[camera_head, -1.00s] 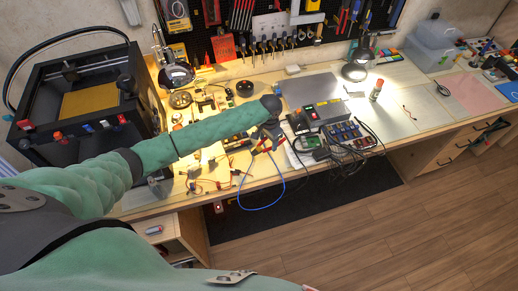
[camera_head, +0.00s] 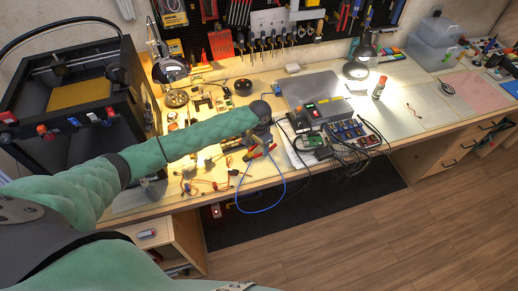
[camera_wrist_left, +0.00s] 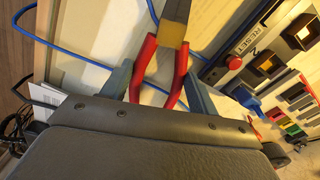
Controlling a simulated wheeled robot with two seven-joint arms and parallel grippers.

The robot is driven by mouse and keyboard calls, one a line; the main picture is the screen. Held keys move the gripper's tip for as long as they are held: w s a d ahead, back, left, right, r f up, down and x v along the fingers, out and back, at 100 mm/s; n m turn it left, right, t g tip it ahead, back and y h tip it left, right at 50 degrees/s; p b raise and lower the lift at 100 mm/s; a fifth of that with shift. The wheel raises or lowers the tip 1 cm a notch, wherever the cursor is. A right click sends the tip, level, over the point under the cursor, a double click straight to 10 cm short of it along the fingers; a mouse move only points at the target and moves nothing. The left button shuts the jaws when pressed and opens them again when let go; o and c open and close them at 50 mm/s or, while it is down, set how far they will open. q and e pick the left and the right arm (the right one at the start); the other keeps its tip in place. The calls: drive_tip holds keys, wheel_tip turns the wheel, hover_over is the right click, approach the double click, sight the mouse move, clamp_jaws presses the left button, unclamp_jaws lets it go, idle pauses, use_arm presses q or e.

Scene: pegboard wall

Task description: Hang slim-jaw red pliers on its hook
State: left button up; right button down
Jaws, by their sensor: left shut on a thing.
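The slim-jaw red pliers have red handles and a yellowish joint, and show large in the left wrist view (camera_wrist_left: 160,62). Their jaw tips run out of the top of that view. My left gripper (camera_wrist_left: 162,84) is shut on the pliers' red handles, with one grey finger on each side. In the head view my left gripper (camera_head: 262,138) is above the front part of the workbench, and the red handles (camera_head: 272,147) show small below it. The black pegboard (camera_head: 205,40) with hung tools is at the back. I cannot tell which hook belongs to the pliers. My right gripper is not in view.
The workbench (camera_head: 405,110) holds a 3D printer (camera_head: 70,95) at left, a desk lamp (camera_head: 356,70), and an electronics box with cables (camera_head: 345,133). A blue cable (camera_head: 262,210) loops over the front edge. Small parts clutter the bench near my left arm.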

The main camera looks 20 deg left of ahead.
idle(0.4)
use_arm(q)
drive_tip(key=o, duration=0.9)
drive_tip(key=shift+f, duration=0.1)
drive_tip(key=shift+c, duration=0.2)
